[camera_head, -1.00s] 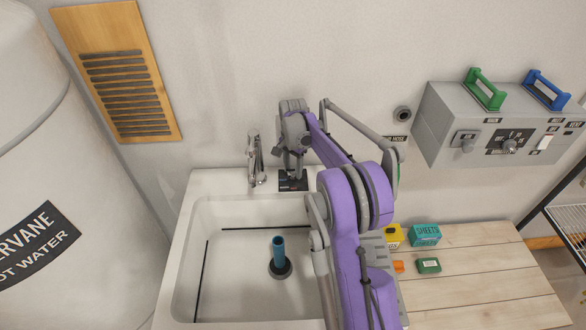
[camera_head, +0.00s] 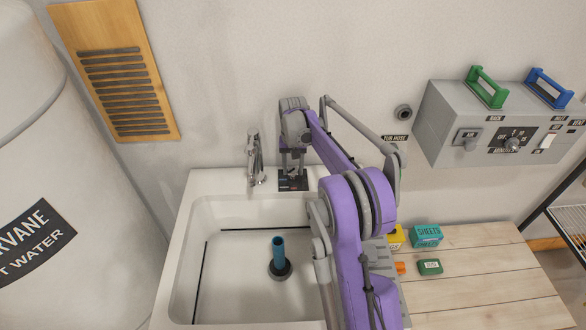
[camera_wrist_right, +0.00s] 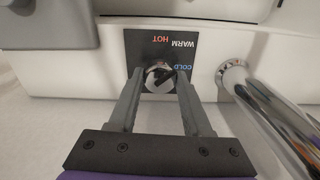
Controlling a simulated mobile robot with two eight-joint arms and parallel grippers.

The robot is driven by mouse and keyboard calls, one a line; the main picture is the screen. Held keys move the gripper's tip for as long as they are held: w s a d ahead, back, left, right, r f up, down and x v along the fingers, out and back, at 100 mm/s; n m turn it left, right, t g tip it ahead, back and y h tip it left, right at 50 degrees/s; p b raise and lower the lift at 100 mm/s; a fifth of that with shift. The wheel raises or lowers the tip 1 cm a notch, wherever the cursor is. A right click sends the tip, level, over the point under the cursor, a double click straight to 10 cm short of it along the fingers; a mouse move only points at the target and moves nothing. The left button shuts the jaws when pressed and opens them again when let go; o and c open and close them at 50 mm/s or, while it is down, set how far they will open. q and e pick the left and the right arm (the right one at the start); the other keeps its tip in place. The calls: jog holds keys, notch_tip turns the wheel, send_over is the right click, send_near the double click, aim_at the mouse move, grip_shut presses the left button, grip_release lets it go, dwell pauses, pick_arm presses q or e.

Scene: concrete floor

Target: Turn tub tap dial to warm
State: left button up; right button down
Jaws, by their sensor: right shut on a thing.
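The tap dial (camera_wrist_right: 160,77) is a small round chrome knob on a black plate (camera_wrist_right: 150,45) marked COLD, WARM and HOT. In the head view the plate (camera_head: 293,183) lies on the tub's back rim, right of the chrome tap (camera_head: 255,160). My right gripper (camera_wrist_right: 160,82) is shut on the dial, one finger on each side of it. The dial has a dark mark, but I cannot tell surely which word it points at. The right gripper also shows from above in the head view (camera_head: 292,172). My left gripper is not in view.
The white tub (camera_head: 185,245) holds an upright blue pipe (camera_head: 278,250). A wooden counter (camera_head: 480,270) with small boxes lies to the right. A grey control box (camera_head: 440,135) is on the wall, and a large white tank (camera_head: 50,130) stands at left.

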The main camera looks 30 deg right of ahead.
aim_at(293, 169)
jog(key=shift+n, duration=0.4)
jog(key=shift+c, duration=1.7)
grip_release()
notch_tip(293, 169, up, 11)
jog(key=shift+f, duration=0.15)
